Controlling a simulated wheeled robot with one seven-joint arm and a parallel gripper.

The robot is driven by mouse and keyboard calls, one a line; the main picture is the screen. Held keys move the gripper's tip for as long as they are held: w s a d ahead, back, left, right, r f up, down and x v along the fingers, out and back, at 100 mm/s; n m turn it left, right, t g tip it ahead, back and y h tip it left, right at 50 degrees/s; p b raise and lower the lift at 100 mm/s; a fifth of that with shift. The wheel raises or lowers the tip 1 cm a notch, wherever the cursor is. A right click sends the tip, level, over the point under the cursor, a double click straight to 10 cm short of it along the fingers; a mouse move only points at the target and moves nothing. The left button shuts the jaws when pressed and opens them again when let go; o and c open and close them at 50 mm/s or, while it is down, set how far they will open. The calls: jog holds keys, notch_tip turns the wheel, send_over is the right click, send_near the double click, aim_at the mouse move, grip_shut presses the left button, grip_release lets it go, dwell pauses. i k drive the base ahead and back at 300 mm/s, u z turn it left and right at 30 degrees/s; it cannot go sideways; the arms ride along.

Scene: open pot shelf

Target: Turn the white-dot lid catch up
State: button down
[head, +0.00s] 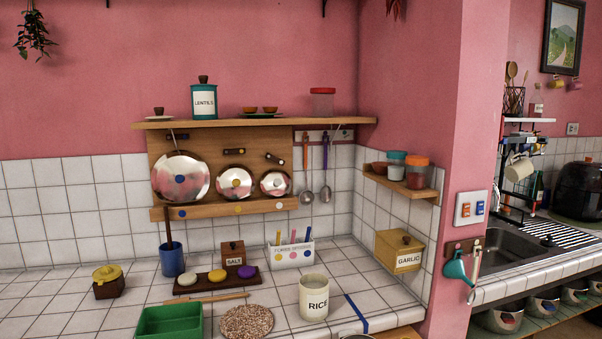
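Three round steel lids hang on a wooden lid rack on the pink and tiled wall. The rail below them carries a blue, a yellow and a white dot from left to right. The white-dot lid catch (274,158) is a small dark bar above the smallest lid (275,183). It lies aslant, its right end lower than its left. The middle catch (233,151) lies about level above the middle lid (235,183). The left catch (178,137) is partly hard to make out above the large lid (180,177). My gripper is not in view.
A shelf (260,121) with jars and dishes juts out above the lids. Two ladles (325,175) hang right of them. Below, the tiled counter holds a marker box (291,255), a salt box (232,254), a blue cup (172,260) and a rice jar (313,297).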

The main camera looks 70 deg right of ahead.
aim_at(268, 156)
jog(key=u, duration=0.1)
jog(key=k, duration=0.1)
jog(key=z, duration=1.25)
